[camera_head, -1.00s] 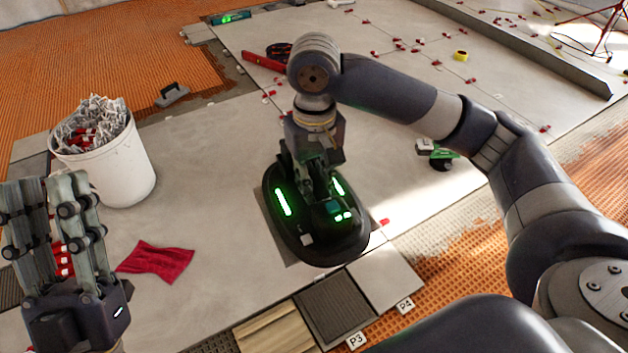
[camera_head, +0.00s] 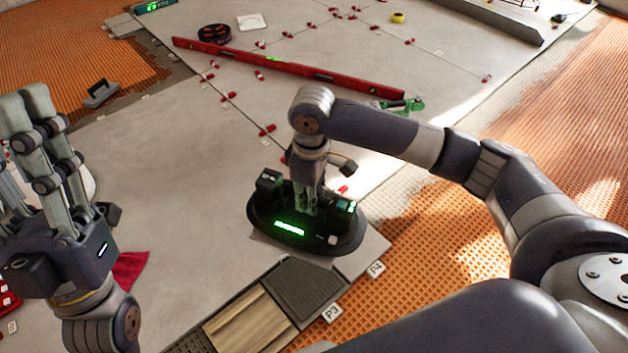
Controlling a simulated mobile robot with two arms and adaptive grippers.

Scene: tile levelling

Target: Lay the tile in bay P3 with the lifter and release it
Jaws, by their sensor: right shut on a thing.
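My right gripper (camera_head: 305,203) is shut on the black oval lifter (camera_head: 262,224), which has green lights. The edge of a grey tile (camera_head: 288,251) shows under the lifter; the rest of it is hidden, and I cannot tell whether it touches the floor below. Bay P3 seems to be the dark ridged square (camera_head: 301,291) beside the P3 tag (camera_head: 332,313), just below the lifter in the picture. My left gripper (camera_head: 28,100) is at the left with its fingers up. I see nothing in it and cannot judge its opening.
A light tile (camera_head: 370,246) lies by the P4 tag (camera_head: 376,268). A wood-look plank (camera_head: 248,322) lies left of P3. A long red level (camera_head: 330,78) lies behind my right arm, near a green tool (camera_head: 408,104). A red cloth (camera_head: 130,268) is beside my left gripper.

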